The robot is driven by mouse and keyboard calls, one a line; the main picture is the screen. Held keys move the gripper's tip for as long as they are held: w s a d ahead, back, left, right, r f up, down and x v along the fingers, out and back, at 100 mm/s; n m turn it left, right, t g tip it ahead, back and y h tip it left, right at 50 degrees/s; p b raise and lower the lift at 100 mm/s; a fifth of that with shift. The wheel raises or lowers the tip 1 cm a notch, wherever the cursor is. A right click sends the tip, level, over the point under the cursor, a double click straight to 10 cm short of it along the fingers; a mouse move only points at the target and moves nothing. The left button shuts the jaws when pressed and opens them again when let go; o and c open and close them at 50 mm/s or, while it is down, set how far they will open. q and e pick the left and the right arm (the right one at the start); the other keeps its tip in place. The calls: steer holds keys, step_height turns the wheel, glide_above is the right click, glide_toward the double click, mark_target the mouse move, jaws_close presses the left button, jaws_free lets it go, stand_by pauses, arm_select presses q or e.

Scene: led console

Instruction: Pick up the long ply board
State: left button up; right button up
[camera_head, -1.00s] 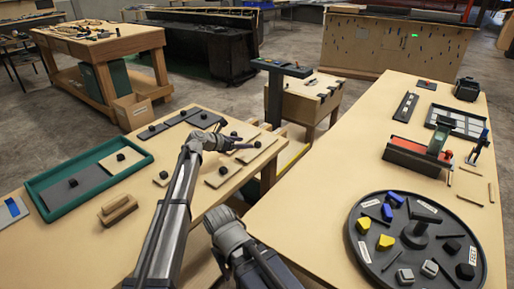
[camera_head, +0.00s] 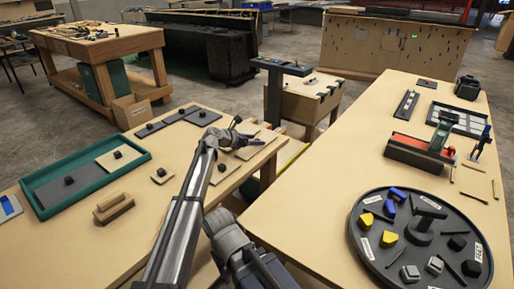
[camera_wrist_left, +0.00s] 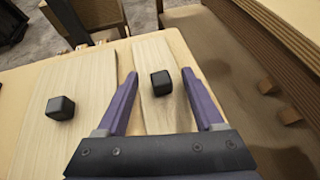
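A narrow ply board (camera_wrist_left: 157,112) with a black knob (camera_wrist_left: 162,83) lies on the left table, between the open fingers of my left gripper (camera_wrist_left: 160,92) in the left wrist view. Neither finger visibly touches the knob. The board's near end is hidden behind the gripper body. A wider ply board (camera_wrist_left: 85,85) with its own black knob (camera_wrist_left: 60,107) lies to its left. I cannot tell for certain which is the long one. In the head view my left gripper (camera_head: 247,136) is over the right side of this table. My right gripper is out of view.
A green tray (camera_head: 90,192) with knobbed boards, a wooden block (camera_head: 113,207) and grey plates (camera_head: 172,118) share the left table. The right table has a round black turntable (camera_head: 418,236) with small parts and a red-and-green device (camera_head: 412,151). A gap separates the tables.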

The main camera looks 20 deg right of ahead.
arm_select(q)
jaws_close()
stand_by(0.3)
stand_by(0.3)
